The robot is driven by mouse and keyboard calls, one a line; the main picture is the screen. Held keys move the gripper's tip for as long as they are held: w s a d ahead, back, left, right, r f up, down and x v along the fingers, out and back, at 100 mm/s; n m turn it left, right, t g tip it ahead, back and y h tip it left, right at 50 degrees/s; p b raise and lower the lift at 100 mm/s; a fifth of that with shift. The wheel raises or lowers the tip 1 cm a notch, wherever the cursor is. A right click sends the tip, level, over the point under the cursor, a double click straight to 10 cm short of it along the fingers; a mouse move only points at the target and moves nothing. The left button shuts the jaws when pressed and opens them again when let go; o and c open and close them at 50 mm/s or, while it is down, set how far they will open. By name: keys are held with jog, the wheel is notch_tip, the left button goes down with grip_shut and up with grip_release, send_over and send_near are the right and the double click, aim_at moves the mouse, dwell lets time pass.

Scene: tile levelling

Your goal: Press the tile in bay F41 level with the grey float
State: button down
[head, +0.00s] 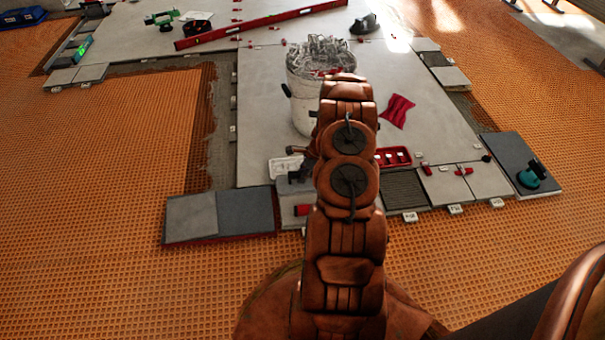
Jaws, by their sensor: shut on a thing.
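My arm reaches forward over the front edge of the tiled area and hides much of the middle. My gripper (301,168) shows only in part, left of the arm's wrist, low over the front row of bays. It is shut on a small dark grey thing, apparently the grey float, mostly hidden. Below it lies a grey tile (291,198), partly covered by the arm, with a red piece on it. Right of the arm are a dark ribbed bay (403,189) and two pale tiles (446,186). Small white labels (410,217) line the front edge; I cannot read F41.
A white bucket (305,103) of clips stands behind the arm. A red tray (393,156), a red cloth (397,110) and a white tray (286,167) lie nearby. A teal suction cup (529,179) sits on a dark slab at right. A red level (262,23) lies behind.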

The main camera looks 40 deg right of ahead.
aim_at(302, 186)
jog(key=shift+f+b, duration=1.3)
jog(key=shift+f, duration=1.6)
jog(key=shift+f, duration=0.7)
jog(key=shift+r, duration=0.1)
jog(key=shift+r+p, duration=0.5)
jog(key=shift+r, duration=0.1)
dwell(0.5)
